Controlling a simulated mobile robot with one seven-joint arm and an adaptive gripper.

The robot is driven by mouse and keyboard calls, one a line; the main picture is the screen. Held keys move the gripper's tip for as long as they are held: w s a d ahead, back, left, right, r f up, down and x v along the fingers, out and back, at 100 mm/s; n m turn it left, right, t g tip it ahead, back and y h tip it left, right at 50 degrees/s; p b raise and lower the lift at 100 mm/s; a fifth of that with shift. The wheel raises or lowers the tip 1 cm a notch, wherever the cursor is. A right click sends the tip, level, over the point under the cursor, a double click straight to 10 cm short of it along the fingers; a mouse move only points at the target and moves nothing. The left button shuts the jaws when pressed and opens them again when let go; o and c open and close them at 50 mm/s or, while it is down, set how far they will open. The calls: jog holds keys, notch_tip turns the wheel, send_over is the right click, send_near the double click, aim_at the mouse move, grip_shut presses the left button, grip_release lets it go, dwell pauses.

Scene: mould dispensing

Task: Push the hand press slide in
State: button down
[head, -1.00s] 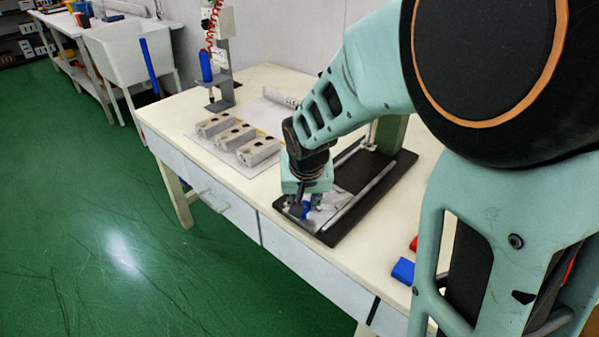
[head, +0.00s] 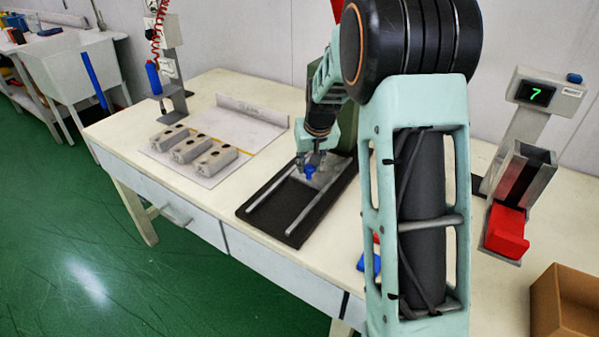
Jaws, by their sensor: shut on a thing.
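The hand press stands on the table with a dark base (head: 262,228) and two pale rails (head: 270,190) running front to back. Its slide (head: 324,174), a light metal plate with a blue handle (head: 309,171), sits at the back end of the rails. My gripper (head: 310,167) is shut on the blue handle, from above. The front part of the rails is bare. My arm hides most of the press's upright frame and part of its right side.
Several grey mould blocks (head: 188,149) lie on a white sheet to the left. A stand with a blue tool (head: 153,78) is behind them. At right are a counter showing 7 (head: 536,94), a red bin (head: 506,231) and a cardboard box (head: 567,303). A blue object (head: 369,263) lies near the front edge.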

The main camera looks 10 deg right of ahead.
jog(key=shift+w+d+r, duration=0.1)
jog(key=shift+w+d, duration=0.05)
jog(key=shift+d, duration=0.1)
jog(key=c, duration=1.7)
grip_release()
jog(key=shift+w+d, duration=0.1)
jog(key=shift+o, duration=0.2)
jog(key=shift+r, duration=0.35)
jog(key=v, duration=1.1)
jog(key=shift+s, duration=0.2)
jog(key=shift+r, duration=0.1)
